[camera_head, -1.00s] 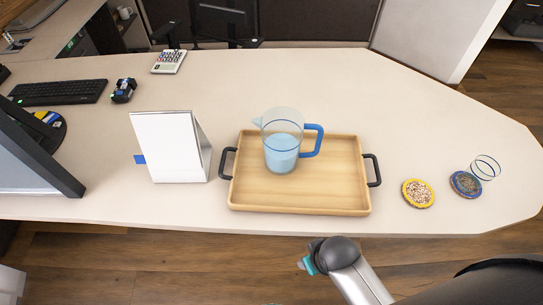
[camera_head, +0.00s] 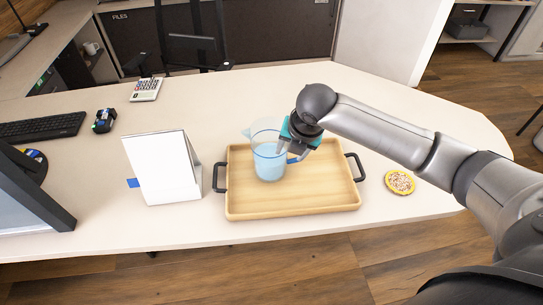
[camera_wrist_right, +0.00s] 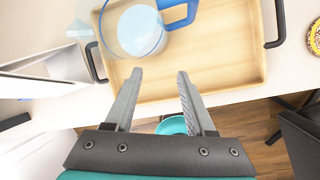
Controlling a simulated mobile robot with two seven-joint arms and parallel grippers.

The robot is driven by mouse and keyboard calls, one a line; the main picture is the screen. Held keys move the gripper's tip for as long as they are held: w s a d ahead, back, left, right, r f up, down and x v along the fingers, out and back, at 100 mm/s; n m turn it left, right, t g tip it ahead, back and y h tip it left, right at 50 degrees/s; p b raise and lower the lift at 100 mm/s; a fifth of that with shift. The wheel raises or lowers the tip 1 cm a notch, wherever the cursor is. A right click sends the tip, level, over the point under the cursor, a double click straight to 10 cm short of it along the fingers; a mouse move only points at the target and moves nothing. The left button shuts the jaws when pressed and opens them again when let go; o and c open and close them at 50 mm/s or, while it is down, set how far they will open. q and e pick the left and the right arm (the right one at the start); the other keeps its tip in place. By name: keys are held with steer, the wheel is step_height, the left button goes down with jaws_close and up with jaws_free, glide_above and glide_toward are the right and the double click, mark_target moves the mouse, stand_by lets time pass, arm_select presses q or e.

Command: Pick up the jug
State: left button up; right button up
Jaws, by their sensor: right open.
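The clear jug (camera_head: 268,158) with pale blue liquid and a blue handle stands upright on the wooden tray (camera_head: 290,203). It also shows at the top of the right wrist view (camera_wrist_right: 135,28). My right gripper (camera_head: 297,152) is at the jug's right side, overlapping its handle in the head view and hiding part of it. In the right wrist view my right gripper (camera_wrist_right: 157,75) has its two fingers apart with nothing between them. The blue handle (camera_wrist_right: 180,16) shows beyond the fingertips there. My left gripper is not in view.
A white sign stand (camera_head: 163,168) is left of the tray. A yellow-rimmed coaster (camera_head: 399,182) lies to the right. A calculator (camera_head: 146,89), a keyboard (camera_head: 42,128) and a monitor (camera_head: 30,195) are farther left. My right arm covers the desk's right part.

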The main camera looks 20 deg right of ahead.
steer(key=w+d+r+n+h, duration=0.1)
steer(key=w+d+r+n, duration=0.1)
steer(key=d+r+n, duration=0.3)
steer(key=shift+m, duration=0.5)
steer(key=shift+d+b+x, duration=0.35)
steer(key=shift+b+x, duration=0.4)
steer(key=shift+x, duration=1.75)
steer(key=shift+d+b+x, duration=0.3)
steer(key=shift+b+x, duration=0.4)
steer(key=shift+x, duration=1.8)
steer(key=shift+d+b+x, duration=0.35)
steer(key=shift+b+x, duration=0.4)
steer(key=shift+x, duration=1.75)
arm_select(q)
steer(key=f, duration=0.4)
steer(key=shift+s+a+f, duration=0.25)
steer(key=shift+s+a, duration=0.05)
arm_select(e)
steer(key=shift+s+r, duration=0.1)
steer(key=shift+s, duration=0.05)
steer(key=shift+c, duration=0.4)
jaws_close()
steer(key=shift+r, duration=0.1)
